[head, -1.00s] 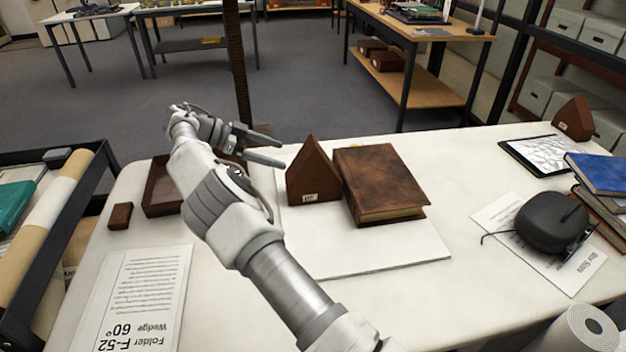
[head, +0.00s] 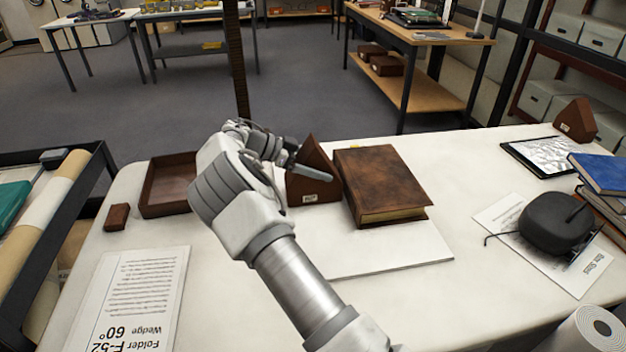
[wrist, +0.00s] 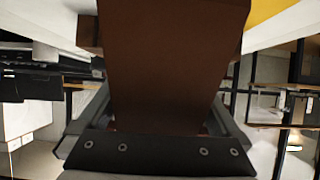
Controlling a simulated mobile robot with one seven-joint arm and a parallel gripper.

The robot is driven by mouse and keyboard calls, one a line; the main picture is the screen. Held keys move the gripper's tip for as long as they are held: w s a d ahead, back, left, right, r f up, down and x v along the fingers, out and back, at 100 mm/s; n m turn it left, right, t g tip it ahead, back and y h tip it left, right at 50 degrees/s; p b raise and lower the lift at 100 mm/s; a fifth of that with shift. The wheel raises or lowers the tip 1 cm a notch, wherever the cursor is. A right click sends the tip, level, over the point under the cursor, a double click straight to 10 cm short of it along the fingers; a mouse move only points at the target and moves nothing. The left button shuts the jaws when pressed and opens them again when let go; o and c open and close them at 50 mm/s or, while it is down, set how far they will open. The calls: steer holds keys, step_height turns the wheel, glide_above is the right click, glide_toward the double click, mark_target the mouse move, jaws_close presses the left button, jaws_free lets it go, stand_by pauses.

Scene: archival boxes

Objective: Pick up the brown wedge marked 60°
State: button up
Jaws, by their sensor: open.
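A brown wedge (head: 309,190) with a pointed top stands on the white board beside a brown book. Its small white label is too small to read. My gripper (head: 308,168) is open at the wedge's upper part, with a finger across its front in the head view. In the wrist view a broad brown surface, apparently the wedge (wrist: 170,60), fills the space between the fingers of my gripper (wrist: 165,115). I cannot tell whether the fingers touch it. Another brown wedge (head: 575,118) stands at the far right of the table.
The brown book (head: 380,180) stands close to the wedge's right. An open brown tray (head: 165,190) and a small brown block (head: 117,217) are at left. A sheet reading "Folder F-52 Wedge 60°" (head: 140,295) lies at front left. A tablet (head: 545,155) and black device (head: 552,222) are at right.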

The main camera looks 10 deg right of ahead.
steer(key=shift+x, duration=0.8)
steer(key=c, duration=1.1)
steer(key=shift+r, duration=0.1)
